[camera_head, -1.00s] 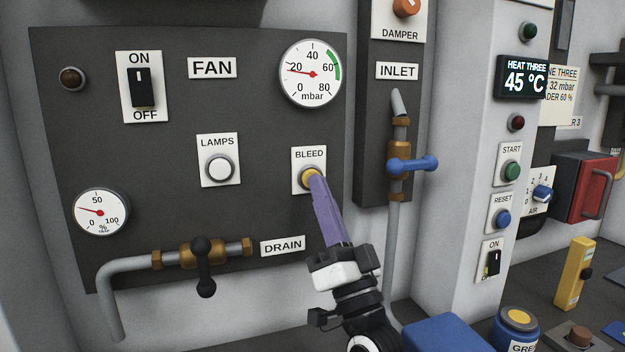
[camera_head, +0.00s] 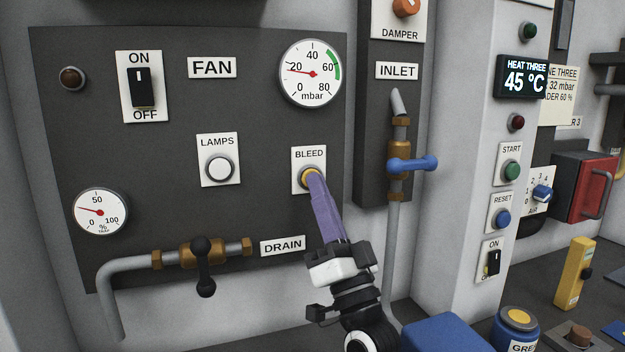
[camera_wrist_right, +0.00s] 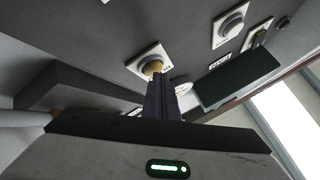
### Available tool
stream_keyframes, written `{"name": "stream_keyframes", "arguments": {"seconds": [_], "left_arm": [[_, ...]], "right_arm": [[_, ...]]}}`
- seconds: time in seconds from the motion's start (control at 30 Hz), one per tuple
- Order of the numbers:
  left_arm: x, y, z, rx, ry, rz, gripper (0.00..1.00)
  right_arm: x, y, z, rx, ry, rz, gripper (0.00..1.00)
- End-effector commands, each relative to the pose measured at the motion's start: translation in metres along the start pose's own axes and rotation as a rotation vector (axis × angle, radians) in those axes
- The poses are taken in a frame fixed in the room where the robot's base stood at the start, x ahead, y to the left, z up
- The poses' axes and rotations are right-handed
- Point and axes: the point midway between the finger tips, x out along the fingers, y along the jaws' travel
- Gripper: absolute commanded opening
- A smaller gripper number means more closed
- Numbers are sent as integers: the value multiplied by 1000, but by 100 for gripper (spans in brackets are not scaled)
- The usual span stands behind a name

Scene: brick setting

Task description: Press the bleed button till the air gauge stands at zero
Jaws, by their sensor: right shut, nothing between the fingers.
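The yellow bleed button (camera_head: 308,178) sits on a white plate marked BLEED on the dark panel. It also shows in the wrist view (camera_wrist_right: 152,68). My right gripper (camera_head: 314,176) is shut and empty, its purple-grey fingers reaching up to the button from the lower right. The fingertips overlap the button's edge; whether they push it in, I cannot tell. The round mbar gauge (camera_head: 310,88) is above the button. Its red needle points left, a little below 20, outside the green band. No gauge bears a readable word "air". My left gripper is out of view.
A LAMPS button (camera_head: 219,169) is left of BLEED. A percent gauge (camera_head: 100,212) is at lower left. The drain valve (camera_head: 203,254) is below, and the blue-handled inlet valve (camera_head: 412,164) stands right of my gripper. A fan switch (camera_head: 142,87) is at upper left.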

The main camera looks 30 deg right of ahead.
Motion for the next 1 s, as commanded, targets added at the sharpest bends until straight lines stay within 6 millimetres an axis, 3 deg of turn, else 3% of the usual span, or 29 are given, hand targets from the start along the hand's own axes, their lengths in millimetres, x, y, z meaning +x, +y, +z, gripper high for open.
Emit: {"name": "stream_keyframes", "arguments": {"seconds": [0.57,1.0], "left_arm": [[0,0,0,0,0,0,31],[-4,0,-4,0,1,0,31]], "right_arm": [[2,1,2,0,-2,1,0],[-10,-7,-7,0,-1,0,0]]}}
